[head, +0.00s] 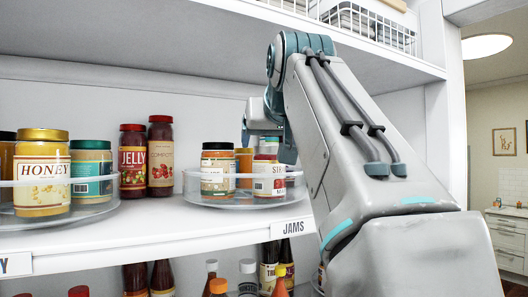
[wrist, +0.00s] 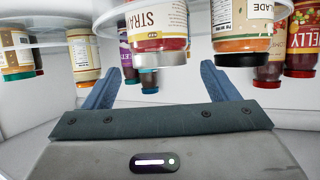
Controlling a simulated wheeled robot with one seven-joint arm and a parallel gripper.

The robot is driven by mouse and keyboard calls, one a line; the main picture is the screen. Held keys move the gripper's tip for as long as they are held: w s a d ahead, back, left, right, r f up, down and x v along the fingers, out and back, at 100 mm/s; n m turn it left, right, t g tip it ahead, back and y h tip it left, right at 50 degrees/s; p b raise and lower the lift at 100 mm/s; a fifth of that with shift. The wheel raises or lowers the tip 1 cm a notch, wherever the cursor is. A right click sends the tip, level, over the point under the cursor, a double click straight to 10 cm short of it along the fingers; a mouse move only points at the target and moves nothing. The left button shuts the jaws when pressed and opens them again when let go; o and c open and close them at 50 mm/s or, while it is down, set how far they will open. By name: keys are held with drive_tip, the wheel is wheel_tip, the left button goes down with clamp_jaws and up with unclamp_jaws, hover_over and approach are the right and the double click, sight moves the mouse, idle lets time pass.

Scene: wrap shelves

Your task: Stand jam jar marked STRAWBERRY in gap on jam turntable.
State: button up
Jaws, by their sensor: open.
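The jam turntable (head: 217,201) is a clear-rimmed round tray above the JAMS tag. The STRAWBERRY jar (head: 270,184), with red contents and a pale label, appears upright at its front right. In the wrist view, where lids point downward, its label (wrist: 160,18) reads "STRA" and its lid is silver. My gripper (head: 268,150) is above that jar, its fingers spread to either side near the lid. The fingers (wrist: 160,67) also show apart in the wrist view. I cannot tell whether they touch the jar. My arm hides the turntable's right side, and the gap is not clearly visible.
JELLY (head: 132,163) and compote (head: 161,156) jars stand to the left. A honey turntable (head: 95,214) is further left. Another shelf (head: 330,42) is above.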

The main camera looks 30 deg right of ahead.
drive_tip(key=v, duration=0.5)
drive_tip(key=shift+s+a+r, duration=0.1)
drive_tip(key=shift+s+r, duration=0.05)
drive_tip(key=shift+s, duration=0.15)
